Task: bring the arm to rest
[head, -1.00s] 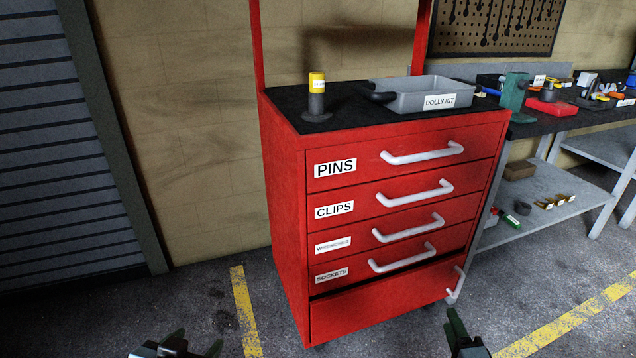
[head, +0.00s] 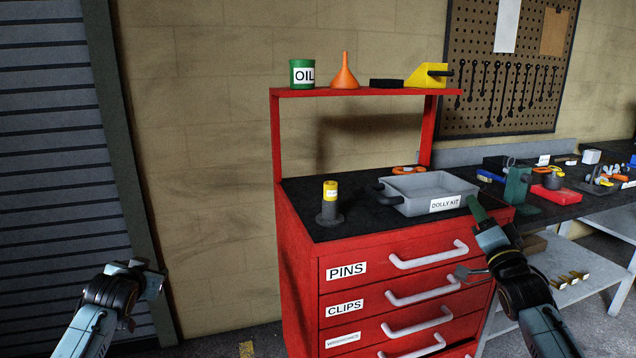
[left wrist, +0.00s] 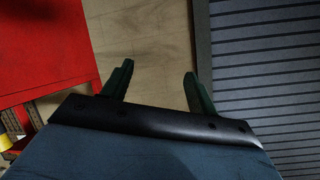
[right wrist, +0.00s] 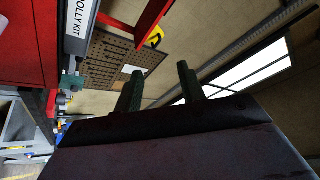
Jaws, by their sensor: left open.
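My left gripper (head: 140,268) is raised at the lower left, in front of the wall and the grey shutter. In the left wrist view its two dark green fingers (left wrist: 157,78) stand apart with nothing between them. My right gripper (head: 488,238) is raised in front of the right side of the red cabinet (head: 298,262). In the right wrist view its fingers (right wrist: 157,86) are apart and empty. In the head view the right arm covers part of the cabinet's right edge and drawers; whether it touches them cannot be told.
On the cabinet top stand a grey DOLLY KIT tray (head: 438,187) and a dark post with a yellow top (head: 330,203). The shelf above holds an OIL can (head: 301,73), an orange funnel (head: 344,72) and a yellow item (head: 427,75). A cluttered workbench (head: 570,204) stands to the right.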

